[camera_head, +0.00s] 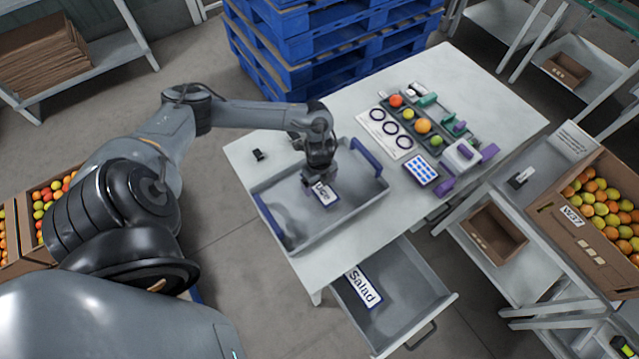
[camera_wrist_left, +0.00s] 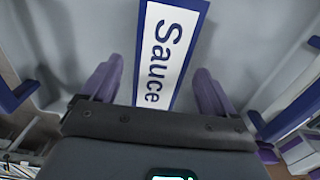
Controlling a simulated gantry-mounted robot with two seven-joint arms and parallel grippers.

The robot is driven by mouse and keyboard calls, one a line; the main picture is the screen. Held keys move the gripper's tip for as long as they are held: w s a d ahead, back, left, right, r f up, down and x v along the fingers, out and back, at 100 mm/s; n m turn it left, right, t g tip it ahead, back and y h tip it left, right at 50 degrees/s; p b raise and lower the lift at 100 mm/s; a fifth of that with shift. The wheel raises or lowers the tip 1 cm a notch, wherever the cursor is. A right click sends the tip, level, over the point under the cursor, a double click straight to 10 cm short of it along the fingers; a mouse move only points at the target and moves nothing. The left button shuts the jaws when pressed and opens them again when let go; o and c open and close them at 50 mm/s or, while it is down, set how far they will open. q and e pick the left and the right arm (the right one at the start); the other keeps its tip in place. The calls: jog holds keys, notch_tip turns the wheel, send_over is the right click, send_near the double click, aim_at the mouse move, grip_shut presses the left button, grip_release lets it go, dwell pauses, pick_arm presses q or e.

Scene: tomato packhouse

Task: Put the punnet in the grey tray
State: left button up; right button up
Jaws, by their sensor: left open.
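The grey tray (camera_head: 352,209) with blue handles lies on the near part of the white table. A white label reading "Sauce" (camera_head: 325,192) with a blue border lies on its floor. My left gripper (camera_head: 319,183) points down over the tray, above the label. In the left wrist view its purple fingers (camera_wrist_left: 157,88) are apart, one on each side of the label (camera_wrist_left: 170,50), with nothing seen between them but the label below. I cannot make out a punnet for certain in either view. My right gripper is not in view.
An open drawer (camera_head: 432,300) with a "Salad" label (camera_head: 363,288) juts out below the table. A dark rack (camera_head: 436,144) with several tomatoes, a ringed white card (camera_head: 380,140) and a blue-dotted pad (camera_head: 421,170) occupy the table's right. A small black object (camera_head: 258,155) lies behind the tray.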

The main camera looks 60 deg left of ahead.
aim_at(320, 187)
pick_arm(q)
notch_tip(320, 187, up, 10)
jog(key=p, duration=0.2)
jog(key=w+d+n+t+h, duration=0.25)
jog(key=d+t, duration=0.35)
jog(key=d, duration=2)
jog(key=s+a+r+n+g+y, duration=0.1)
jog(key=s+a+n, duration=0.1)
jog(key=s+n, duration=0.3)
jog(key=s+a+r+n+g+y, duration=0.1)
jog(key=s+a+r+n, duration=0.1)
jog(key=s+n, duration=0.4)
jog(key=shift+s+a+r+n, duration=0.25)
jog(key=shift+a+n, duration=0.2)
jog(key=shift+a, duration=0.15)
jog(key=shift+w, duration=0.1)
